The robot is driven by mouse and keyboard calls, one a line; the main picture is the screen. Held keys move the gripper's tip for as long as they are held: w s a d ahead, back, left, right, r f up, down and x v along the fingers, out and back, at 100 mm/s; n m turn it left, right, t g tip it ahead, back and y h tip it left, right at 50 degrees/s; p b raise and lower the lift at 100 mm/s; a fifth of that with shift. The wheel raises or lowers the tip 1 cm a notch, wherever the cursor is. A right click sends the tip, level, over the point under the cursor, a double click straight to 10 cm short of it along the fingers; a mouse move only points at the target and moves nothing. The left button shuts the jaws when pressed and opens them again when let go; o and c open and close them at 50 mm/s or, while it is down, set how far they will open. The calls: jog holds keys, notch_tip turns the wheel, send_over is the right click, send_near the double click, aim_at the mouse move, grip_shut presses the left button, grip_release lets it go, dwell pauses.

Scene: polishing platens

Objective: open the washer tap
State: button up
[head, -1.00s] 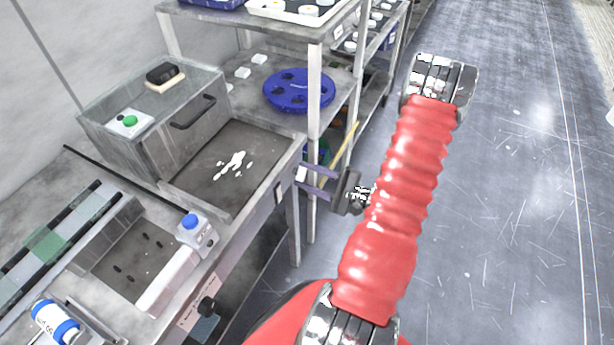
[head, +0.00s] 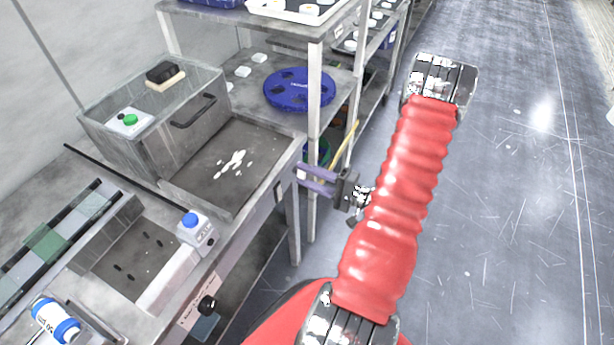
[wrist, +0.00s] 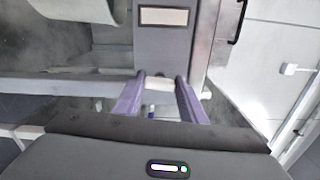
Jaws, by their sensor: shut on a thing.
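My gripper (head: 299,173) is at the right end of the grey bench unit, beside the shelf post. Its two purple fingers point left towards the unit. In the wrist view my gripper (wrist: 160,77) has a small pale piece (wrist: 158,84) between its fingertips, in front of a grey panel with a blank label plate (wrist: 164,16). This pale piece appears to be the washer tap handle, and the jaws are shut on it. The fingers hide part of it, and how far it is turned cannot be told.
A shelf rack (head: 314,140) with a blue disc (head: 298,90) stands close behind my gripper. The floor at the right is clear.

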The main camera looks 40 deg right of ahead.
jog(key=shift+s+a+f, duration=0.1)
jog(key=shift+a+f, duration=0.1)
jog(key=shift+a, duration=0.05)
jog(key=o, duration=1.1)
jog(key=shift+d+r, duration=0.1)
jog(key=shift+c, duration=0.2)
jog(key=shift+s+d, duration=0.1)
jog(key=shift+d, duration=0.05)
jog(key=v, duration=1.3)
jog(key=shift+s, duration=0.25)
jog(key=shift+c, duration=0.4)
